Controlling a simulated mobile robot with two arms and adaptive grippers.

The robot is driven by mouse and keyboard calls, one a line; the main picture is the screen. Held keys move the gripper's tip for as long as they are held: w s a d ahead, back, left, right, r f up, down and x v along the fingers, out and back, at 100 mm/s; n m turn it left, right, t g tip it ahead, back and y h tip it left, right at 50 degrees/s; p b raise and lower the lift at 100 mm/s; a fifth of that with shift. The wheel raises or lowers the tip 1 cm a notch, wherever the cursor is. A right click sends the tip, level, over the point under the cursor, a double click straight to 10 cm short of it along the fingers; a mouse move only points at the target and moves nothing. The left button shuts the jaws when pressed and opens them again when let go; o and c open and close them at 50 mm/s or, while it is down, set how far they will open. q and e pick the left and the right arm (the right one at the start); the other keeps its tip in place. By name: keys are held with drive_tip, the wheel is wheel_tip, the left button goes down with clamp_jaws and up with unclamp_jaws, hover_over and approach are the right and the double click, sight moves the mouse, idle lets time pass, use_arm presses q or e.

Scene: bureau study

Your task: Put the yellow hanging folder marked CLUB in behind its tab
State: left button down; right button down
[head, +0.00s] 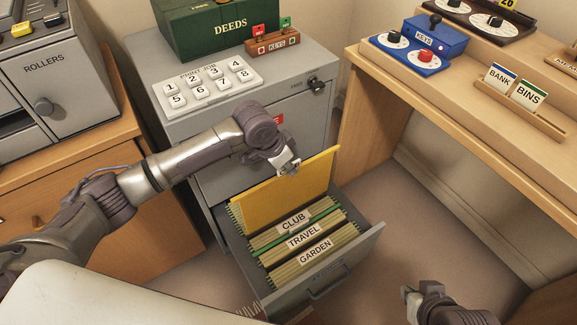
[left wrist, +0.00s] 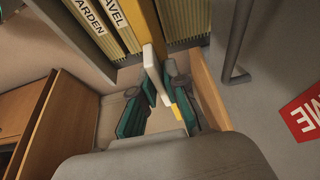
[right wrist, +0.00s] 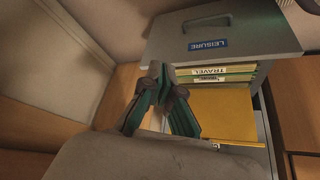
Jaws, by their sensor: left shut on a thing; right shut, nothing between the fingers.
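The yellow hanging folder (head: 285,190) stands upright and tall at the back of the open drawer, behind the CLUB tab (head: 293,221), its lower part hidden by the files. It also shows in the right wrist view (right wrist: 228,118) and edge-on in the left wrist view (left wrist: 142,20).
The open drawer (head: 358,254) also holds files tabbed TRAVEL (head: 304,237) and GARDEN (head: 315,252). The grey cabinet (head: 140,50) stands behind it with a button panel (head: 207,85) on top. A wooden desk (head: 440,95) is at the right. Floor is clear between drawer and desk.

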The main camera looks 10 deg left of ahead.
use_arm(q)
drive_tip(key=shift+f+b, duration=0.55)
drive_tip(key=shift+b, duration=0.05)
drive_tip(key=shift+f, duration=0.2)
use_arm(e)
drive_tip(key=shift+w+a+r+t+y, duration=0.15)
drive_tip(key=shift+w+a+r+t, duration=0.15)
drive_tip(key=shift+w+t, duration=0.45)
drive_tip(key=shift+w+a+r+t+y, duration=0.1)
drive_tip(key=shift+w+a+r+t, duration=0.25)
drive_tip(key=shift+w, duration=0.65)
drive_tip(key=shift+w+a+r+t+y, duration=0.15)
drive_tip(key=shift+w+a+r+t, duration=0.25)
drive_tip(key=shift+w, duration=0.5)
drive_tip(key=shift+d+f, duration=0.1)
drive_tip(key=shift+d, duration=0.05)
drive_tip(key=shift+s+d+f, duration=0.15)
drive_tip(key=shift+s+f, duration=0.1)
drive_tip(key=shift+s, duration=0.15)
drive_tip(key=shift+s+d+f+g, duration=0.15)
drive_tip(key=shift+s+f+g, duration=0.25)
drive_tip(key=shift+s, duration=0.15)
drive_tip(key=shift+s+d+f, duration=0.1)
drive_tip(key=shift+s+d, duration=0.05)
drive_tip(key=shift+s, duration=0.15)
drive_tip(key=shift+s+d+f+g+h, duration=0.1)
drive_tip(key=shift+s+g+h, duration=0.1)
drive_tip(key=shift+g+h, duration=0.15)
drive_tip(key=shift+s+d+f, duration=0.1)
drive_tip(key=shift+s, duration=0.15)
